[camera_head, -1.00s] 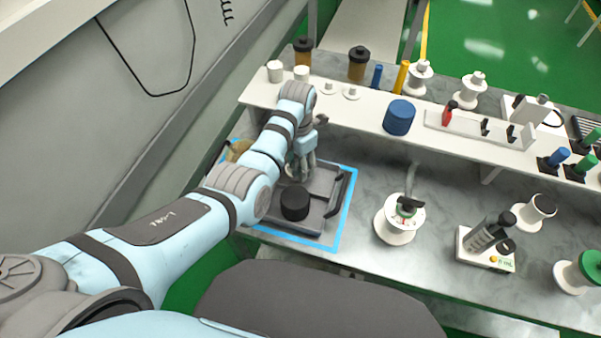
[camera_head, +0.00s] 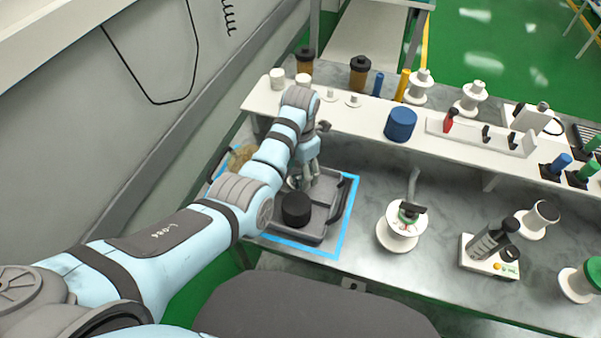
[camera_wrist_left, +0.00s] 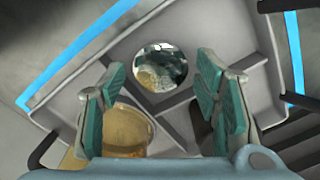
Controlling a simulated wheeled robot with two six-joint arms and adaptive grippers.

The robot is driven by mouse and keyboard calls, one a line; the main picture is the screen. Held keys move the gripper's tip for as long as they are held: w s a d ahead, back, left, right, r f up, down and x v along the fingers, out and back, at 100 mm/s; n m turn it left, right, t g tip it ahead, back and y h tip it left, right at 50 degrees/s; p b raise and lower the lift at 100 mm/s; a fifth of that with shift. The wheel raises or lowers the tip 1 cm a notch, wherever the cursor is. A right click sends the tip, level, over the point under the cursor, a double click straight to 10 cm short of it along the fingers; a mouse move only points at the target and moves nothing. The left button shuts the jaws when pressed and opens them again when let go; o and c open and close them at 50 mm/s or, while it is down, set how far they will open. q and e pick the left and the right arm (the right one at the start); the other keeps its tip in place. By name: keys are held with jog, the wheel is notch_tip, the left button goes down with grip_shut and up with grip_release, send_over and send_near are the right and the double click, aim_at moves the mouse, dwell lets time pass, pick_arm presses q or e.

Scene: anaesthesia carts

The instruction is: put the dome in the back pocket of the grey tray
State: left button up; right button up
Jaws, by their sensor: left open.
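The dome (camera_wrist_left: 160,66) is a shiny, mirror-like round piece in the left wrist view, lying on the grey tray (camera_wrist_left: 75,98) close to a raised divider. In the head view a pale sliver of it (camera_head: 292,183) shows beside my gripper, mostly hidden. The grey tray (camera_head: 322,222) has dividers and dark handles at its two ends. My left gripper (camera_head: 309,182) is open, low over the tray. In the left wrist view its fingers stand apart on either side of the dome, with gaps; contact cannot be told. My right gripper is not in view.
A black cylinder (camera_head: 296,208) stands in the tray's near part, and a tan round object (camera_head: 241,157) is at its left. A white shelf (camera_head: 355,117) runs behind. A white spool (camera_head: 397,233) stands right of the blue-taped outline (camera_head: 343,229).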

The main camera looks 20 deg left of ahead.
aim_at(300, 173)
pick_arm(q)
notch_tip(300, 173, up, 10)
jog(key=p, duration=0.1)
dwell(0.4)
